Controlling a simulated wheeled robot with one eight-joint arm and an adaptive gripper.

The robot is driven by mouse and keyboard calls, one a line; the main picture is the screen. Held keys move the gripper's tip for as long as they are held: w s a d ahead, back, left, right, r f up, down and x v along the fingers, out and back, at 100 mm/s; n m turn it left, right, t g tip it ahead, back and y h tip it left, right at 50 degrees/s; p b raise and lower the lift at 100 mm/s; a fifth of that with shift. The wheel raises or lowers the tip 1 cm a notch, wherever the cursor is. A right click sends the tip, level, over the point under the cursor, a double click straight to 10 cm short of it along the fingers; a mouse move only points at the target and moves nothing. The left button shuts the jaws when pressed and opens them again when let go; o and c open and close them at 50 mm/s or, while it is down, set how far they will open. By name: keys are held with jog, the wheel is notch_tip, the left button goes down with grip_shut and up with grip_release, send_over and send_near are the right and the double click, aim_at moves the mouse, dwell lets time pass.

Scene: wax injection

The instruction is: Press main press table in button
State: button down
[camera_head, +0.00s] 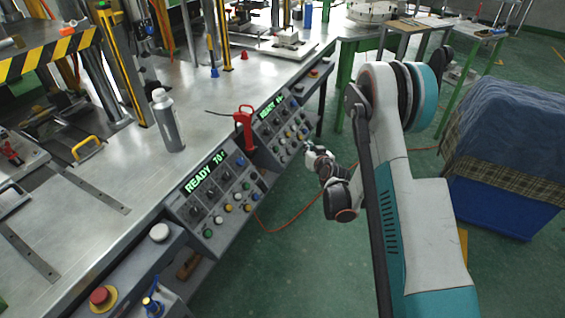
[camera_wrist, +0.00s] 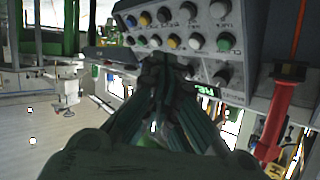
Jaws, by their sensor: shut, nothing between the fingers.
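The far control panel (camera_head: 262,130) is set in the front of the metal bench, with a green READY display and several coloured buttons and knobs. My gripper (camera_head: 308,148) is in front of its right part, fingers towards the buttons. In the wrist view the shut, empty fingers (camera_wrist: 165,62) point at the panel (camera_wrist: 250,55), over the lower row of buttons. White, green, yellow and blue buttons show around the fingertips, which hide part of the row. I cannot tell whether they touch a button. The labels are too small to read, so I cannot tell which is the table in button.
A near panel (camera_head: 187,212) with a READY display sits left of the far one. A red-handled tool (camera_head: 243,125) stands between them. A covered blue bin (camera_head: 500,208) is at right. Green floor lies between.

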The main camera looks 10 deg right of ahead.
aim_at(284, 159)
jog(key=shift+a+f, duration=0.1)
dwell(0.3)
jog(key=w+a+f+b, duration=0.1)
jog(key=w+a+f, duration=0.3)
jog(key=a+f, duration=0.1)
jog(key=shift+a+f, duration=0.15)
jog(key=shift+f, duration=0.1)
jog(key=shift+a+f, duration=0.1)
dwell(1.6)
jog(key=shift+w+a+f, duration=0.15)
jog(key=shift+w, duration=0.05)
